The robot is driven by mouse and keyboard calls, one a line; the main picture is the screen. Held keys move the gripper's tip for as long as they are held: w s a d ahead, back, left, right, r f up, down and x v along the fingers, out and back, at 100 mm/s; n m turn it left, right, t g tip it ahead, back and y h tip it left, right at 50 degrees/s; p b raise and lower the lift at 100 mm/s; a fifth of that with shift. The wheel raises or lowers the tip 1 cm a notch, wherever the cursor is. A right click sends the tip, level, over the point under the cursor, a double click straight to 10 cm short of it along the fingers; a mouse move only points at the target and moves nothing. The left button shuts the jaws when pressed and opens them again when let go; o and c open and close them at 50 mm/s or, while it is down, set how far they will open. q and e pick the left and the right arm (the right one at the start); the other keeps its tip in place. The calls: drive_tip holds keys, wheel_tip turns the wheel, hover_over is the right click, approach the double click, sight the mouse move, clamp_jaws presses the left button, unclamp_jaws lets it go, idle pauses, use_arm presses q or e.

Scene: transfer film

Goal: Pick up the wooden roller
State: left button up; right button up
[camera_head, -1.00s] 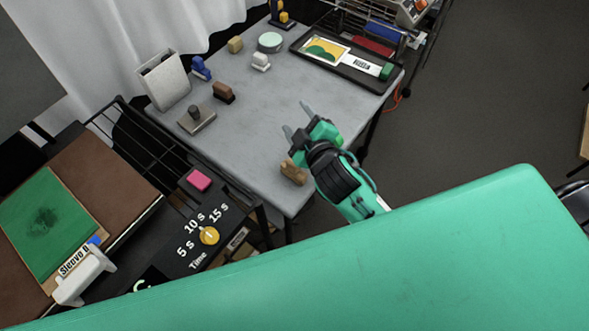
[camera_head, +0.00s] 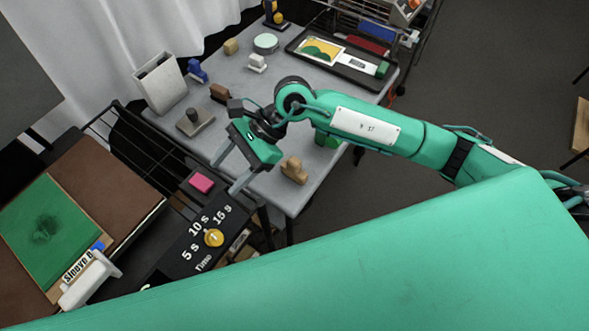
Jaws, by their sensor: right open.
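A light-brown wooden piece (camera_head: 294,170) lies near the front corner of the grey table (camera_head: 292,203); it looks like the wooden roller, though its shape is too small to be sure. My right gripper (camera_head: 229,170) is open and empty, its two fingers spread and pointing down-left over the table's left front edge. It is left of the wooden piece, apart from it. A darker brown wooden-looking piece (camera_head: 219,93) stands farther back, behind the gripper. My left gripper is not in view.
A grey stamp-like block (camera_head: 194,122) and a white holder (camera_head: 160,84) stand at the table's left. A black tray (camera_head: 345,66) lies at the back right. A timer panel (camera_head: 205,232) with a pink block (camera_head: 201,182) is at front left.

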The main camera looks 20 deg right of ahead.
drive_tip(key=w+d+f+n+t+h, duration=0.1)
drive_tip(key=w+d+f+h, duration=0.1)
drive_tip(key=d+h, duration=0.15)
drive_tip(key=w+d+f+n+h, duration=0.1)
drive_tip(key=w+d+f+h, duration=0.1)
drive_tip(key=d, duration=0.2)
drive_tip(key=t+h, duration=0.2)
drive_tip(key=h, duration=0.3)
hover_over(294, 161)
drive_tip(key=shift+n+y, duration=0.25)
drive_tip(key=shift+n, duration=0.15)
drive_tip(key=f, duration=0.2)
drive_tip(key=f+p, duration=0.1)
drive_tip(key=f, duration=0.2)
drive_tip(key=f+p, duration=0.1)
drive_tip(key=f, duration=0.1)
drive_tip(key=shift+s+d+f, duration=0.15)
drive_tip(key=shift+s+f, duration=0.15)
drive_tip(key=shift+f, duration=0.1)
drive_tip(key=f, duration=0.1)
drive_tip(key=f+p, duration=0.1)
drive_tip(key=f, duration=0.1)
drive_tip(key=f+p, duration=0.1)
drive_tip(key=f, duration=0.1)
drive_tip(key=shift+w+f, duration=0.1)
drive_tip(key=shift+w, duration=0.2)
drive_tip(key=shift+f, duration=0.25)
drive_tip(key=c, duration=1.1)
drive_tip(key=shift+r, duration=0.1)
